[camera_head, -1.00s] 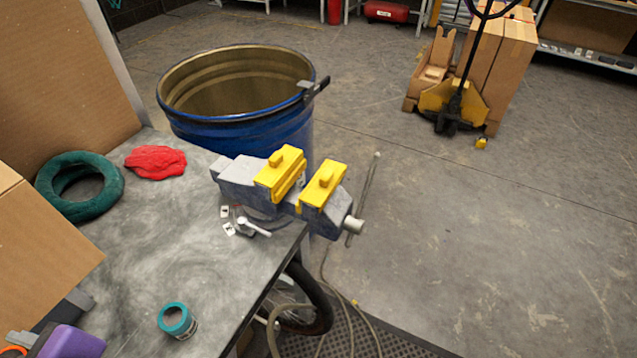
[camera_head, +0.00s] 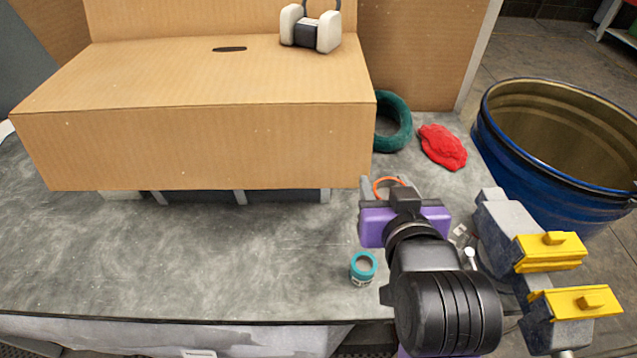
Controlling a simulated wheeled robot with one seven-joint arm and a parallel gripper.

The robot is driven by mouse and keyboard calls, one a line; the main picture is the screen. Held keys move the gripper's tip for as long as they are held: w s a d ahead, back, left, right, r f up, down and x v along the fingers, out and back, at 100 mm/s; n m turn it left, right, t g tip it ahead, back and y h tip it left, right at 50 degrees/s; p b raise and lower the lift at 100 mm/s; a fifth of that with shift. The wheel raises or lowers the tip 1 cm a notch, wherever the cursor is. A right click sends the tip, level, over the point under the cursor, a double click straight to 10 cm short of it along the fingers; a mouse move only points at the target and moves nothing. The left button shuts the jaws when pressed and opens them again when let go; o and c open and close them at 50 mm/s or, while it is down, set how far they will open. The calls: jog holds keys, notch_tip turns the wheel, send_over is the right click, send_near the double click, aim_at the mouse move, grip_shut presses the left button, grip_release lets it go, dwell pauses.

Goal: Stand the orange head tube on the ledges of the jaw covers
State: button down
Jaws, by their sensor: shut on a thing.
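My gripper (camera_head: 388,190) is near the middle of the view, just in front of the cardboard box, with my wrist hiding much of it. It is shut on the orange head tube (camera_head: 386,181), of which only an orange rim shows between the fingers. The rest of the tube is hidden. The vise (camera_head: 508,222) is at the table's right end, to the right of my gripper. Its two yellow jaw covers, the far one (camera_head: 548,252) and the near one (camera_head: 582,302), sit apart with a gap between them. The tube is clear of both.
A large cardboard box (camera_head: 200,120) stands on the grey table (camera_head: 200,260), left of my gripper. A teal-lidded jar (camera_head: 363,268) stands near the front edge. A green ring (camera_head: 394,122) and red cloth (camera_head: 442,147) lie behind. A blue drum (camera_head: 520,150) stands behind the vise.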

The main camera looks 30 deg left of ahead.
jog(key=w+d+m+h+p, duration=0.1)
jog(key=w+d+m+h, duration=0.1)
jog(key=d, duration=0.9)
jog(key=w+d+r+m+t+h+p, duration=0.1)
jog(key=w+d+m+h+p, duration=0.1)
jog(key=d, duration=0.8)
jog(key=w+d+r+m+t+h+p, duration=0.1)
jog(key=w+d+m+h, duration=0.2)
jog(key=d, duration=0.8)
jog(key=shift+w+d+m+h, duration=0.3)
jog(key=shift+w+d+h, duration=0.1)
jog(key=shift+h, duration=0.4)
jog(key=shift+a+r+p, duration=0.1)
jog(key=shift+r+p, duration=0.1)
jog(key=shift+p, duration=0.25)
jog(key=shift+f+b, duration=1.4)
jog(key=shift+f, duration=0.9)
jog(key=shift+p, duration=0.45)
jog(key=shift+f, duration=0.45)
